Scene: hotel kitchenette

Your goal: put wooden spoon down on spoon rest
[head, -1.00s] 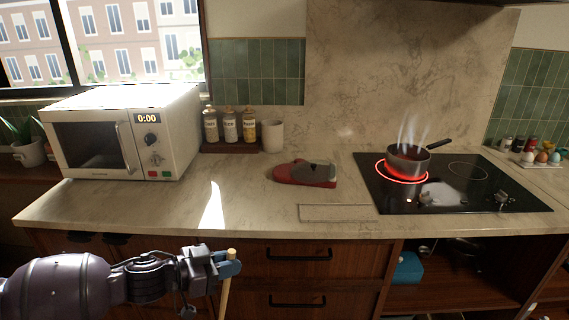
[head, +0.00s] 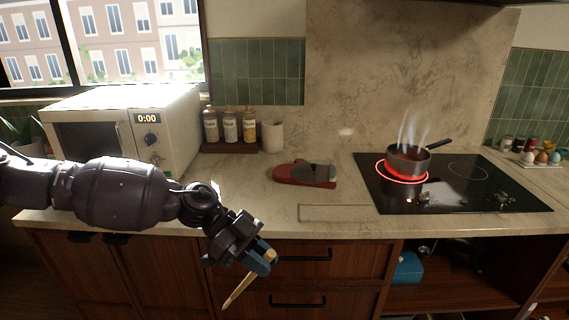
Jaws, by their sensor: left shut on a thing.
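My left gripper (head: 262,262) is shut on the wooden spoon (head: 239,290), in front of the counter's front edge and over the drawer fronts. The spoon is tilted. A thin pale wooden length points down and left from the fingers, and a short bit shows above them; I cannot make out the bowl. A flat, pale rectangular piece (head: 335,213), which looks like the spoon rest, lies near the counter's front edge. It is bare, and the gripper is apart from it, to its lower left. My right gripper is not in view.
A steaming pot (head: 408,161) stands on a glowing red burner of the black cooktop (head: 468,194). A red and grey oven mitt (head: 304,174) lies behind the pale piece. A microwave (head: 122,135), several jars (head: 230,126) and a white cup (head: 272,137) stand at the back left.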

